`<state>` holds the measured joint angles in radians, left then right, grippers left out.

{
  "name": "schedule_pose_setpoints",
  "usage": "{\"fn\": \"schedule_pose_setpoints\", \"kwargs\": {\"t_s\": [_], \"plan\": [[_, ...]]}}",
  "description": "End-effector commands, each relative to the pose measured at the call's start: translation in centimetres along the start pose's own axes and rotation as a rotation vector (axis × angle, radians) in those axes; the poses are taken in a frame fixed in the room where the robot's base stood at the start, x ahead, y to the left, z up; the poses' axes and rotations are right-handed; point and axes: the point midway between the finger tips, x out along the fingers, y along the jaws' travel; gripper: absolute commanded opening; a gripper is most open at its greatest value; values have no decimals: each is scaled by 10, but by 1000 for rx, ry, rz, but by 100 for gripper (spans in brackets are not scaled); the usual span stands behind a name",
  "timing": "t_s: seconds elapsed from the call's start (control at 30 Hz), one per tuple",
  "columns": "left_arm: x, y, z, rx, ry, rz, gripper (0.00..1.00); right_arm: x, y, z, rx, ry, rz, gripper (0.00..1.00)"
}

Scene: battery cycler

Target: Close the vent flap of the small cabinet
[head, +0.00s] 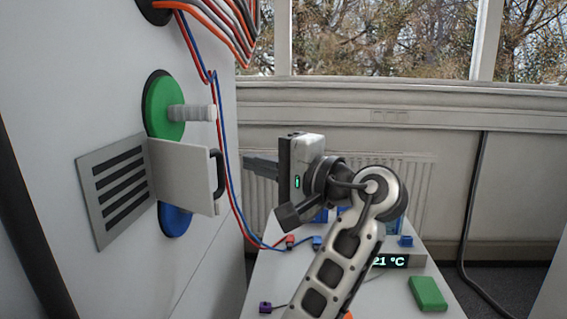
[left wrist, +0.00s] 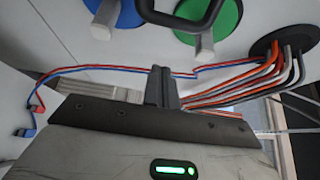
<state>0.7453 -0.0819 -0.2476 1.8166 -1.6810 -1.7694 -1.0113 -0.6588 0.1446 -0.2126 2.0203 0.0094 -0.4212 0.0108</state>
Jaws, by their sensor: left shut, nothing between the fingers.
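The vent flap (head: 182,172) is a light grey plate with a black handle (head: 216,174) on its outer edge. It stands open, swung out from the slotted vent grille (head: 118,187) on the white cabinet wall (head: 75,85). My left gripper (head: 247,161) is shut and empty, to the right of the handle and apart from it in the picture. In the left wrist view, the shut fingers (left wrist: 163,86) are at the centre, and a black handle (left wrist: 184,20) is at the top edge, clear of them. My right gripper is not in view.
A green disc (head: 160,90) with a grey knob (head: 192,113) sits behind the flap, and a blue disc (head: 175,221) below. Red and blue cables (head: 224,140) hang between flap and gripper. A white table (head: 265,285) holds a temperature display (head: 395,260) and a green block (head: 428,293).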

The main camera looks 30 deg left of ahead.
Motion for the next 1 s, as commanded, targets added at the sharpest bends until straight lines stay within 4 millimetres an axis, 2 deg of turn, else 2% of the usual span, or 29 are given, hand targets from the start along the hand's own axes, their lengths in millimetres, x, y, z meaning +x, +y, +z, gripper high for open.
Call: {"fn": "schedule_pose_setpoints", "kwargs": {"t_s": [0.03,0.1,0.23,0.4,0.8,1.0], "plan": [[11,-2,0,1,-4,-2,0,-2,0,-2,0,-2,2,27],[21,-2,2,-1,-1,-2,0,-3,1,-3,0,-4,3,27],[11,-1,22,0,3,0,0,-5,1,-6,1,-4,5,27],[7,0,35,0,2,0,0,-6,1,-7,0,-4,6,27],[5,1,38,1,2,0,0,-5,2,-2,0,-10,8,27],[6,0,32,1,21,1,0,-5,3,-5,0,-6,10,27]]}}
